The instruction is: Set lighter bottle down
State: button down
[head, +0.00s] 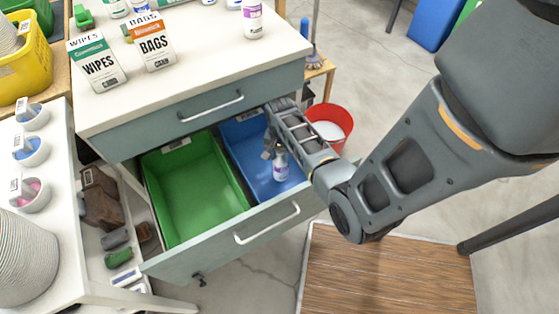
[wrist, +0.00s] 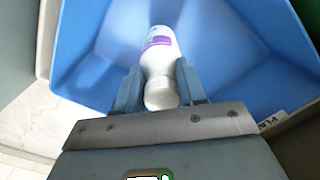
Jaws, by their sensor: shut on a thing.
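A small white bottle with a purple label (head: 281,167) is in the blue bin (head: 243,132) on the right of the open drawer. My gripper (head: 270,148) reaches down into that bin. In the wrist view my gripper (wrist: 161,90) is shut on the bottle (wrist: 158,62), with one finger on each side of its near end. The bottle's far end points toward the blue bin's inside (wrist: 95,45). I cannot tell whether the bottle touches the bin floor.
A green bin (head: 195,190) fills the left of the open drawer (head: 240,235) and looks empty. WIPES (head: 97,65) and BAGS (head: 151,45) boxes and another purple-labelled bottle (head: 252,18) stand on the cabinet top. A red bucket (head: 330,125) stands right of the drawer.

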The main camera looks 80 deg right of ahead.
aim_at(280, 160)
jog(key=shift+f, duration=1.6)
jog(key=shift+f+b, duration=0.1)
jog(key=shift+b, duration=0.2)
jog(key=c, duration=0.6)
grip_release()
jog(key=shift+c, duration=0.2)
jog(key=shift+r, duration=0.2)
notch_tip(280, 160, up, 12)
jog(key=shift+s+f+p, duration=0.1)
jog(key=shift+p, duration=0.9)
